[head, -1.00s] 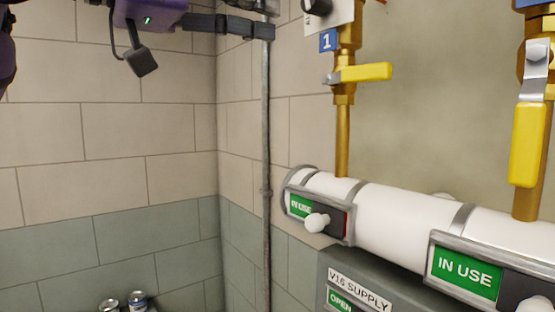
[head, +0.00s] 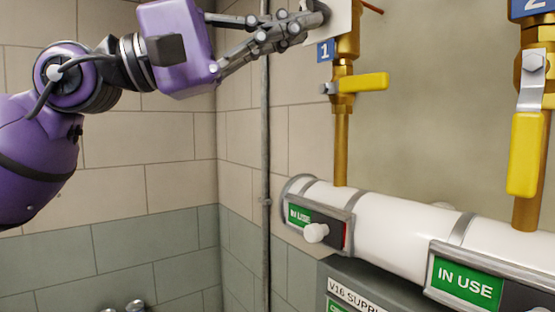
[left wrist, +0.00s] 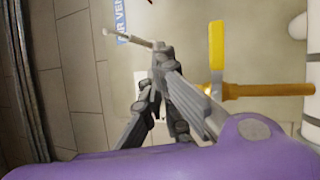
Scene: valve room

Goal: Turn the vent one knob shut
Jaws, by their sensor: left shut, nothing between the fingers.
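My left gripper (head: 316,18) reaches in from the upper left in the head view. Its fingers are shut, with nothing between them, and their tips are at the white plate (head: 342,22) above the blue "1" tag (head: 326,50). The dark vent one knob on this plate is mostly covered by the fingertips; I cannot tell whether they touch it. In the left wrist view the fingers (left wrist: 160,72) point up the picture, near a blue and white vent label (left wrist: 122,20). The knob is not clear there. My right gripper is out of view.
A yellow lever handle (head: 363,82) on the brass pipe (head: 341,145) sits just below the plate. A second yellow handle (head: 523,155) hangs at the right. The white main pipe (head: 390,218) with "IN USE" signs (head: 468,284) runs below. A grey conduit (head: 265,180) stands near the corner.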

